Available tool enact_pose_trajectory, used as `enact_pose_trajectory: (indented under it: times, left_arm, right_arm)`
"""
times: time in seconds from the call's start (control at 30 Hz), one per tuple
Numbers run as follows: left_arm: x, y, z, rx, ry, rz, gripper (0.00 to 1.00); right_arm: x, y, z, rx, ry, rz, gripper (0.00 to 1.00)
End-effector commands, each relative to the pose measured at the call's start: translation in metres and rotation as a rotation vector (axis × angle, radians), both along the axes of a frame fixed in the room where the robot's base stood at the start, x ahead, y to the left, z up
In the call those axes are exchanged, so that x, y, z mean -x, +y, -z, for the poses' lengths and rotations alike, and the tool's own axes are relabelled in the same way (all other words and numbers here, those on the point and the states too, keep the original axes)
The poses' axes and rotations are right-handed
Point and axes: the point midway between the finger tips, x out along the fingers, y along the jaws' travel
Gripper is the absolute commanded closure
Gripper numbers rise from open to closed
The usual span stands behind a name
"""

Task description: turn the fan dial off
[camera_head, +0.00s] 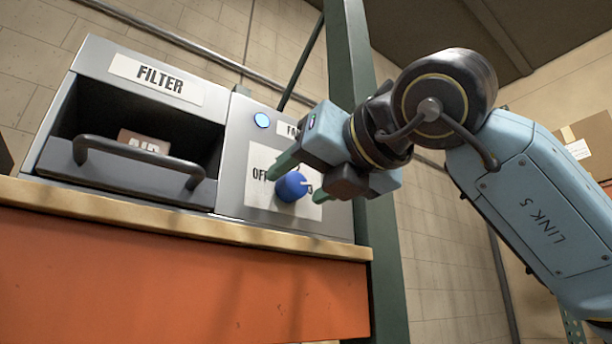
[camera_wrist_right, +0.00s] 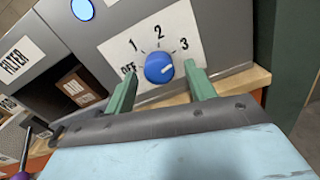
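The blue fan dial (camera_head: 291,187) is on a light label plate on the grey panel's front. In the right wrist view the dial (camera_wrist_right: 157,69) has OFF, 1, 2 and 3 printed around it. Its small white mark sits on the right side, roughly toward the 3. My right gripper (camera_head: 297,198) is open, with its green fingers on either side of the dial. In the wrist view I cannot tell whether either finger touches it. My left gripper is not in view.
A round blue light (camera_head: 262,120) glows above the dial. Left of it is the FILTER bay (camera_head: 157,78) with a dark handle (camera_head: 140,160) and a brown AIR block (camera_head: 144,141). A wooden ledge (camera_head: 180,225) runs below. A green post (camera_head: 350,60) stands behind my right wrist.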

Motion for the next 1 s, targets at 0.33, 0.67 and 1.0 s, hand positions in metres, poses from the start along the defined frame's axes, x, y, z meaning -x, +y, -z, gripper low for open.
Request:
enact_pose_trajectory:
  times: [0.33, 0.67, 1.0]
  left_arm:
    - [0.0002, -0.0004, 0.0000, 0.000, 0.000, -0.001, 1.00]
    - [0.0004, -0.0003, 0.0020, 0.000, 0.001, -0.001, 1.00]
    - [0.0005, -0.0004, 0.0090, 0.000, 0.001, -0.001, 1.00]
  right_arm:
    - [0.0004, -0.0002, -0.0002, 0.000, 0.000, 0.000, 0.89]
    - [0.0004, -0.0005, 0.0000, 0.040, -0.030, 0.000, 0.89]
    - [0.0006, -0.0008, 0.0005, 0.235, -0.172, 0.000, 0.89]
